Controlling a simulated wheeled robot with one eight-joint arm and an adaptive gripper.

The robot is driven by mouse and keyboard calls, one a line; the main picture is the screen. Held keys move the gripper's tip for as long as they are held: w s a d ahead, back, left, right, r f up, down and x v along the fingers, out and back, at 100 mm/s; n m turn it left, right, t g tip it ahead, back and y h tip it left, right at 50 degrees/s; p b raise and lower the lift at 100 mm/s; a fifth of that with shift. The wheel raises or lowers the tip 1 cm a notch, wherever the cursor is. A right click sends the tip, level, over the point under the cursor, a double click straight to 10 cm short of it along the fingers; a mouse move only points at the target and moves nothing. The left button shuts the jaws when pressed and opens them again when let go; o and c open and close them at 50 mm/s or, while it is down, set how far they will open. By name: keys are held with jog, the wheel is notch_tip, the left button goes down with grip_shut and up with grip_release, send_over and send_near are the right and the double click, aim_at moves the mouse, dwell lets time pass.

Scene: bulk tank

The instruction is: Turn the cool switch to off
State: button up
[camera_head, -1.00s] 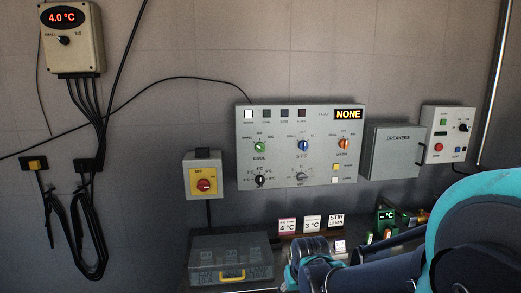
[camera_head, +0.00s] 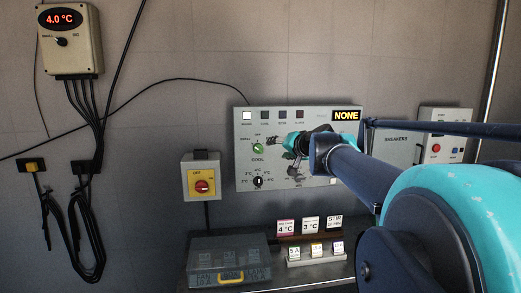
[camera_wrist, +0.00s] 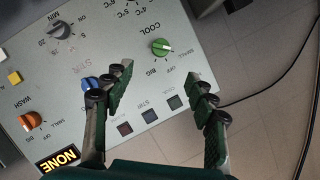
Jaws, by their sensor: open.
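The cool switch (camera_head: 258,148) is a green knob on the grey control panel (camera_head: 244,175), with the word COOL below it. It shows in the wrist view (camera_wrist: 160,47), upside down, with a white mark pointing to the SMALL side rather than to OFF. My gripper (camera_head: 271,142) is just right of the knob in the head view. In the wrist view my gripper (camera_wrist: 165,76) is open and empty, its fingers spread wide. The knob lies beyond the fingertips, between them in the picture, and apart from both.
An orange wash knob (camera_wrist: 30,121) and a blue knob (camera_wrist: 90,84) share the panel. A yellow box with a red switch (camera_head: 202,187) hangs to its left. A breaker box (camera_head: 398,150) is to its right. A clear case (camera_head: 228,263) and label cards stand below.

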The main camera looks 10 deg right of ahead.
jog(key=r, duration=0.1)
send_near(260, 148)
jog(key=x, duration=0.8)
jog(key=shift+w+a+f, duration=0.1)
jog(key=shift+w+a, duration=0.1)
jog(key=shift+w, duration=0.05)
jog(key=c, duration=1.2)
